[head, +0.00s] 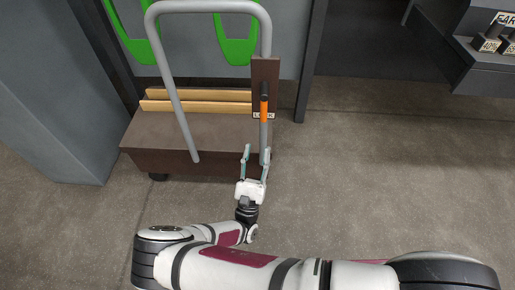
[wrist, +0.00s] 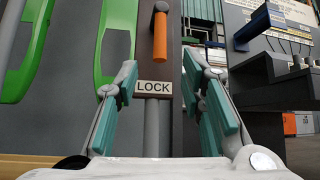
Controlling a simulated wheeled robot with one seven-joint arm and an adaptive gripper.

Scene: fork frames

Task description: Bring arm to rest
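My gripper (head: 256,156) is stretched out in front of the cart (head: 195,135), just below its lock lever. In the wrist view my gripper (wrist: 163,105) shows two teal-padded fingers standing apart with nothing between them. The lever has an orange handle (head: 264,108) that hangs straight down from a dark pivot on a brown plate. The orange handle (wrist: 160,38) and the LOCK label (wrist: 154,87) also show beyond the fingers in the wrist view. I see no contact between the fingers and the handle. My arm (head: 250,268) runs low across the front of the head view.
The cart has a grey tube handle (head: 205,6) and carries wooden planks (head: 195,100). Green shapes (head: 237,45) are on the wall behind. A dark shelf (head: 485,60) with small labelled blocks is at the upper right. The floor (head: 390,180) right of the cart is clear.

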